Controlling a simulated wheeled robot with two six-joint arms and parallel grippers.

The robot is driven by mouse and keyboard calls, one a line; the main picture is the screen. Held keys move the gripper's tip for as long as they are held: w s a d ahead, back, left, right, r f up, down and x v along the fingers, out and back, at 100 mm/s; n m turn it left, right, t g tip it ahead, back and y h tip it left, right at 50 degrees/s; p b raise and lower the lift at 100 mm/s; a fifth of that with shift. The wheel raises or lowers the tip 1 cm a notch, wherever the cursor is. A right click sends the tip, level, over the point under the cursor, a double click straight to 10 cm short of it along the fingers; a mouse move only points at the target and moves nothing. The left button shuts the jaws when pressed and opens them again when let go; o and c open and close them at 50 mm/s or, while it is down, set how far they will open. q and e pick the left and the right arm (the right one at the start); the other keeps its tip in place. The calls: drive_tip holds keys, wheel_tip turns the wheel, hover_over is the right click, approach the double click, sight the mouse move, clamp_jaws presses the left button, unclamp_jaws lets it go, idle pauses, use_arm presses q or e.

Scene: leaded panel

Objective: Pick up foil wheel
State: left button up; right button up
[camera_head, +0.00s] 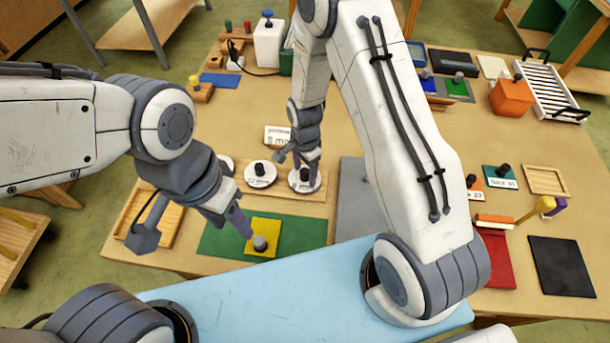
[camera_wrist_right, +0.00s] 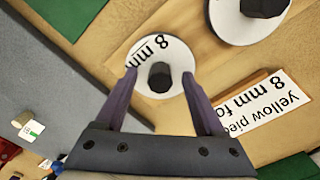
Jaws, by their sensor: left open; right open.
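A foil wheel (camera_wrist_right: 160,78), a white disc with a black knob and the marking "8 mm", lies on a wooden board (camera_head: 285,202). My right gripper (camera_wrist_right: 163,80) is open above it, with the knob between its two purple fingers; it looks empty. In the head view this foil wheel (camera_head: 305,184) is partly hidden by the right gripper (camera_head: 304,170). A second foil wheel (camera_head: 260,175) lies to its left, and a third one (camera_head: 226,163) is mostly hidden by my left arm. My left gripper (camera_head: 243,226) is open near a yellow piece (camera_head: 262,226) with a grey knob.
A green mat (camera_head: 305,237) lies under the yellow piece. A grey plate (camera_head: 350,220) is right of the board. A wooden tray (camera_head: 170,222) is at the left. Red and black pieces lie at the right.

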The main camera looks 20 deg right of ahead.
sight(307, 172)
drive_tip(key=shift+f, duration=0.25)
clamp_jaws()
drive_tip(key=shift+r, duration=0.2)
drive_tip(key=shift+w+r+b, duration=0.1)
drive_tip(key=shift+r+b, duration=0.15)
drive_tip(key=shift+b, duration=0.05)
drive_tip(key=r, duration=0.1)
drive_tip(key=r+b, duration=0.2)
drive_tip(key=shift+s+d+r, duration=0.25)
drive_tip(key=shift+s+r, duration=0.05)
drive_tip(key=shift+s, duration=0.1)
drive_tip(key=s+d+r+b, duration=0.2)
drive_tip(key=s+d+r, duration=0.4)
drive_tip(key=s, duration=0.3)
drive_tip(key=shift+r, duration=0.3)
drive_tip(key=shift+d, duration=0.1)
